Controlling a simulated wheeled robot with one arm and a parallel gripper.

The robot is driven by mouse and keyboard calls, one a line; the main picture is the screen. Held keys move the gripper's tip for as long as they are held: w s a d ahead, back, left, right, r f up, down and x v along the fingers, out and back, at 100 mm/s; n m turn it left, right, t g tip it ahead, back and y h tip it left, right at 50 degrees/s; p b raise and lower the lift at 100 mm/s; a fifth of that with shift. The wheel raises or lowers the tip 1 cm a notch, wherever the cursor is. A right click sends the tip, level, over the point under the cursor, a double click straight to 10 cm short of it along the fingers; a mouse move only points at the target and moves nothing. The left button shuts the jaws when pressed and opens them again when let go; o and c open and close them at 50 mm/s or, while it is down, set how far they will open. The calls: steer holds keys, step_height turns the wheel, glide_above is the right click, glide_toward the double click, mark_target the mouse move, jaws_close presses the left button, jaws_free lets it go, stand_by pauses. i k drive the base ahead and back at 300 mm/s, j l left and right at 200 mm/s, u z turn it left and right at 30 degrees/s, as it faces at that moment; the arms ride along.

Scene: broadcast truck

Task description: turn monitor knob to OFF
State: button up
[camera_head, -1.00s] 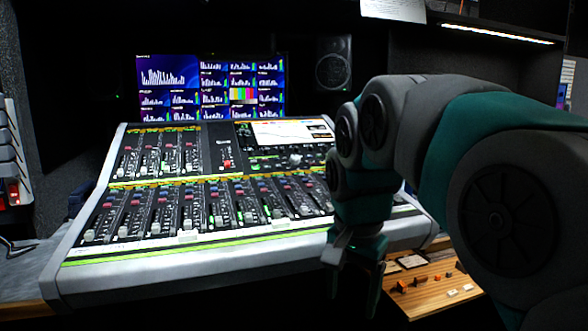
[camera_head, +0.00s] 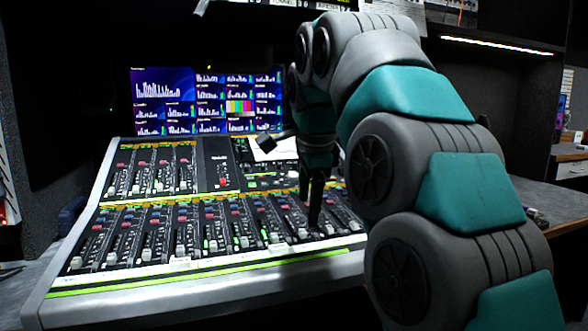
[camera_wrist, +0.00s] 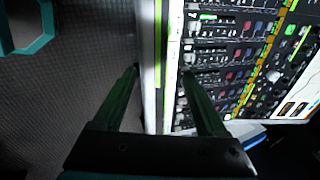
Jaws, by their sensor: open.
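The mixing console (camera_head: 215,285) fills the left and middle of the head view, with rows of faders and small coloured buttons. A pale round knob (camera_wrist: 274,76) shows in the wrist view beside the console's small screen (camera_wrist: 295,108); I cannot read any label or setting on it. In the head view my arm hides that area. My gripper (camera_head: 314,226) points down over the right part of the fader rows. In the wrist view my gripper (camera_wrist: 162,72) is open and empty, its fingers spread across the console's front edge, apart from the knob.
A wall of monitor screens (camera_head: 165,88) glows behind the console. A dark counter (camera_head: 550,195) lies to the right, under a shelf with a light strip (camera_head: 495,45). Papers (camera_head: 395,10) hang at the top. A dark textured floor (camera_wrist: 80,80) shows in the wrist view.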

mark_target(293, 175)
steer(key=i, duration=1.25)
steer(key=l, duration=0.3)
steer(key=i, duration=0.05)
